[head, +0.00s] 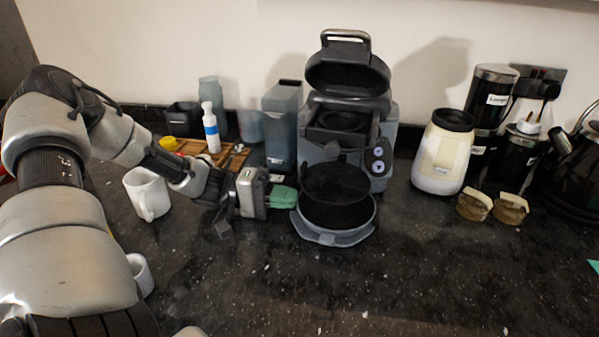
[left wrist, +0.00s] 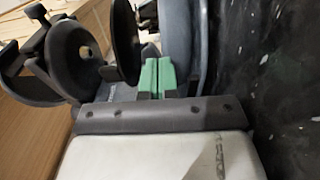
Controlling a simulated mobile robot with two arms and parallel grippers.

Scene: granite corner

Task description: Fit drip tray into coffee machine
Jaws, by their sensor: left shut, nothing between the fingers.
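The dark grey coffee machine (head: 347,80) stands against the wall, its top part raised like a lid. At its front is a low round base (head: 335,238) with a dark recess. A dark round disc (head: 335,182), apparently the drip tray, stands tilted above the back of this recess; whether it is seated cannot be told. It seems to show as a thin dark disc in the left wrist view (left wrist: 127,40). My left gripper (head: 284,197) has green fingertips (left wrist: 156,77), shut and empty, close to the left side of the base; contact is unclear. My right gripper is not in view.
White mug (head: 147,194) and wooden tray (head: 232,158) with a pump bottle (head: 211,130) lie left of the machine. A cream jar (head: 443,155), black canisters (head: 490,110) and two small tan-topped pieces (head: 491,207) stand right. The front counter (head: 430,275) is clear.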

